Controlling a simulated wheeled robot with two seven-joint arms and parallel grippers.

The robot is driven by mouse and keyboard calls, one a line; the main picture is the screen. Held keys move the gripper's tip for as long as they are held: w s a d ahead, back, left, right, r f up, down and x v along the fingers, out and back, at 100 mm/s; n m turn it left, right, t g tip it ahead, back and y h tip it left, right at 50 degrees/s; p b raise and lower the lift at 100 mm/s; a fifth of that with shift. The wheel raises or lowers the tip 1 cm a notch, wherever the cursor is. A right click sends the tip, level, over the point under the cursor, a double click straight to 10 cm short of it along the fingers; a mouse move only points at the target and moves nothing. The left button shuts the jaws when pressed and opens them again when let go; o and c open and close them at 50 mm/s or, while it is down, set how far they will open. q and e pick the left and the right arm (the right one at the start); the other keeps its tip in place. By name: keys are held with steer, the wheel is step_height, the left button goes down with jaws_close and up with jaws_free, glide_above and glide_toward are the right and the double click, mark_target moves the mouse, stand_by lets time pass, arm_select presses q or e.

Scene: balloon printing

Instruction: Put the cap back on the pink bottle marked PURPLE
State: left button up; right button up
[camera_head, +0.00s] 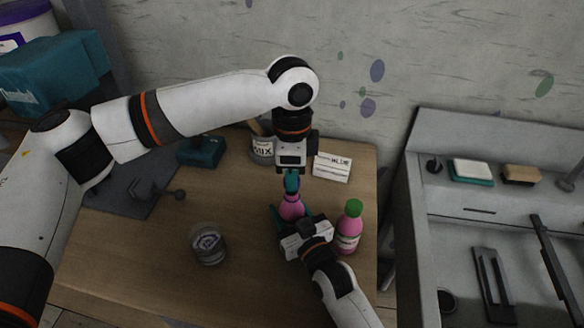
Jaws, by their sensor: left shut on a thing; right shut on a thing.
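A second pink bottle (348,230) with a green cap stands just right of my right gripper. A clear jar (208,246) stands to the left. A MIX container (263,149) and a BLUE card (332,167) are behind. A grey sink unit (480,215) is at right.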

mark_target(291, 209)
stand_by(0.4)
arm_select(q)
steer(key=shift+f, duration=0.9)
steer(key=shift+f, duration=0.6)
steer(key=m, duration=1)
steer(key=shift+m, duration=0.3)
steer(key=m, duration=1.8)
steer(key=shift+m, duration=0.4)
